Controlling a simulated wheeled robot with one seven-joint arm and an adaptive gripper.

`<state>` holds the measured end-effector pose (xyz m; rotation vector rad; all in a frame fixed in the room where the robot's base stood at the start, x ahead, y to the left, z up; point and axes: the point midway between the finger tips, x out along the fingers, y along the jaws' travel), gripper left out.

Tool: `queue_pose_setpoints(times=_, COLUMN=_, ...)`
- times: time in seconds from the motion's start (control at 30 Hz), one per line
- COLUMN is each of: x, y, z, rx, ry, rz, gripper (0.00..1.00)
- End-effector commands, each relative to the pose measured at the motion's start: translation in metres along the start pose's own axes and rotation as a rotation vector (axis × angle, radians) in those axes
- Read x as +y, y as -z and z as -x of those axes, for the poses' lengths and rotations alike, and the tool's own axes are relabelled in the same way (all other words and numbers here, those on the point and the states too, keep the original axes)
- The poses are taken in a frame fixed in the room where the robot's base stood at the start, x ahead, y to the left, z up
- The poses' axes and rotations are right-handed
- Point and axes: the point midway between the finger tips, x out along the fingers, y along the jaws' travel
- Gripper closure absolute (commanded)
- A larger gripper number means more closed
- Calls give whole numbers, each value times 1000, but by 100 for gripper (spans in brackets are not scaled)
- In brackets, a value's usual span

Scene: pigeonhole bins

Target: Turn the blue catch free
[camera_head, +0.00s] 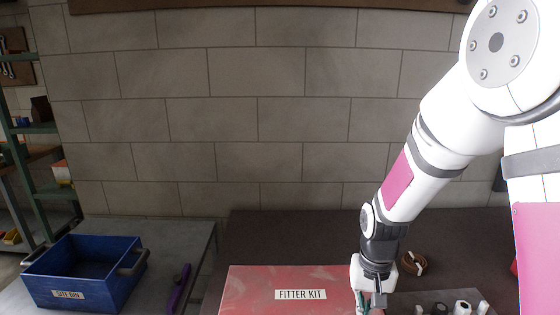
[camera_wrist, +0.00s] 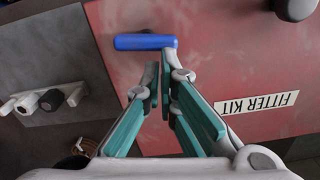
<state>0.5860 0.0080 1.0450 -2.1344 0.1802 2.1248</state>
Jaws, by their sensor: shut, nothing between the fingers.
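The blue catch (camera_wrist: 146,42) is a short bar lying crosswise on the red FITTER KIT lid (camera_wrist: 240,50), near the lid's left edge in the wrist view. My gripper (camera_wrist: 160,72) is shut and empty, with its teal-padded fingers together. Its fingertips are just below the right end of the catch in that view; I cannot tell whether they touch it. In the head view the red lid (camera_head: 250,285) lies at the bottom centre and my gripper (camera_head: 370,300) is over its right side. The catch cannot be made out there.
A blue SITE BIN (camera_head: 80,290) stands on the left bench, with a purple-handled tool (camera_head: 180,288) beside it. Right of the kit are a brown coil (camera_head: 413,264) and several black and white cylinders (camera_head: 462,307). A dark round knob (camera_wrist: 294,8) sits at the wrist view's top right.

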Motion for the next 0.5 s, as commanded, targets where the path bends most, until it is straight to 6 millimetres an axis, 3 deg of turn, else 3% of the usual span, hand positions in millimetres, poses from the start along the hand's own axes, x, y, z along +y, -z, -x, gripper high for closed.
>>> queue_pose_setpoints(times=0.03, x=9, y=1, z=-3, rx=-4, ry=-11, rz=-5, gripper=100)
queue_pose_setpoints(times=0.5, x=5, y=0, z=49, rx=-1, ry=-6, rz=-3, gripper=100)
